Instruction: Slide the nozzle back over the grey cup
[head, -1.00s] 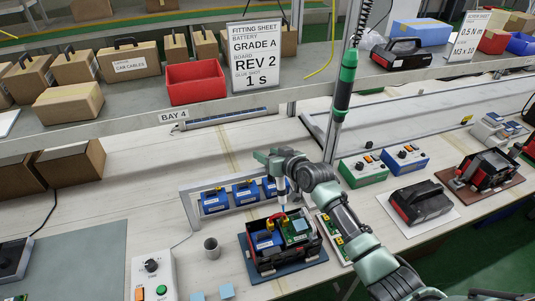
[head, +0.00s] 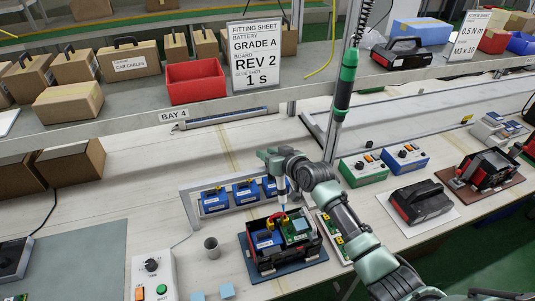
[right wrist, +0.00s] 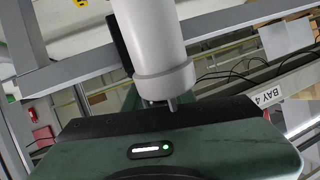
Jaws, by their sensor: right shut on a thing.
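The grey cup (head: 211,247) stands upright on the bench, left of the open battery case (head: 250,262). My right gripper (head: 281,170) is shut on the white dispenser with the nozzle (head: 282,188). The dispenser points down, with its thin tip over the open case near the green board (head: 299,226). Whether the tip touches the board is too small to tell. In the right wrist view the white dispenser body (right wrist: 151,40) stands at my gripper (right wrist: 160,108). The nozzle is to the right of the cup and apart from it. My left gripper is not in view.
A control box (head: 153,276) with a dial and green button stands left of the cup. A rack of blue packs (head: 214,202) is behind the cup and case. The shelf edge (head: 140,124) is above. Bare bench lies left of the cup.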

